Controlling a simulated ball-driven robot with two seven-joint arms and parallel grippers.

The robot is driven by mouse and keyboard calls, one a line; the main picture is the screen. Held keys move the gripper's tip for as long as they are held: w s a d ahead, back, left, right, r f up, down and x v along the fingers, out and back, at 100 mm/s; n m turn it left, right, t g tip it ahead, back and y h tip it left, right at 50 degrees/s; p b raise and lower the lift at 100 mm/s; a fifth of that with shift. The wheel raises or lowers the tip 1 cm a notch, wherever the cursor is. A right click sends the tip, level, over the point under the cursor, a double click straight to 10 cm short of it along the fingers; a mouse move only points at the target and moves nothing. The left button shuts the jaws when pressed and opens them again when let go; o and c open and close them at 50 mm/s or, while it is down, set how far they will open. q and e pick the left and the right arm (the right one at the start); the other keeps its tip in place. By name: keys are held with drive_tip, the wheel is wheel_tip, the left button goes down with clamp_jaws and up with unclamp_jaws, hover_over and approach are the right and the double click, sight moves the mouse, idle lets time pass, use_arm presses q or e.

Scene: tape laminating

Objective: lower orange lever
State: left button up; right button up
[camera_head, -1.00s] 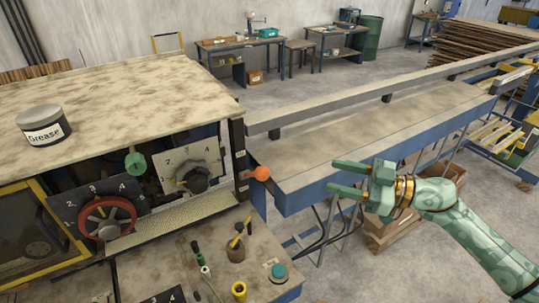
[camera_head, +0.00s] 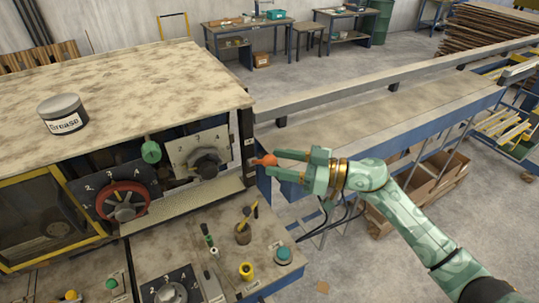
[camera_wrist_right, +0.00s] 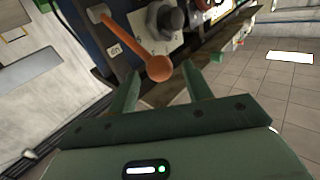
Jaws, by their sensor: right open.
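The orange lever (camera_head: 266,160) sticks out from the right side of the machine and ends in an orange ball. My right gripper (camera_head: 275,163) is open, its fingers pointing left at the ball. In the right wrist view, the ball of the lever (camera_wrist_right: 159,68) shows just ahead of the fingertips, in line with the gap between the open fingers (camera_wrist_right: 160,80). Whether the fingers touch it cannot be told. The lever's rod runs up and left from the ball to its pivot in that view. My left gripper is not in view.
The machine has a red handwheel (camera_head: 122,202), a grey dial (camera_head: 205,163) and a green knob (camera_head: 151,152). A grease tin (camera_head: 62,115) stands on its top. A long blue-sided bench (camera_head: 400,120) extends right.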

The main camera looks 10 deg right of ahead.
sight(269, 160)
drive_tip(key=shift+x, duration=1.5)
clamp_jaws()
drive_tip(key=shift+s+d+f+b, duration=0.15)
drive_tip(key=shift+s+f+b, duration=0.05)
drive_tip(key=shift+f+b, duration=0.4)
wheel_tip(269, 160, down, 6)
drive_tip(key=s+n+y+b, duration=0.2)
drive_tip(key=n+y+b, duration=0.2)
drive_tip(key=b, duration=0.6)
drive_tip(key=shift+s+d+n+b, duration=0.15)
drive_tip(key=shift+d+n+b, duration=0.2)
drive_tip(key=shift+d+n, duration=0.15)
drive_tip(key=shift+f, duration=0.1)
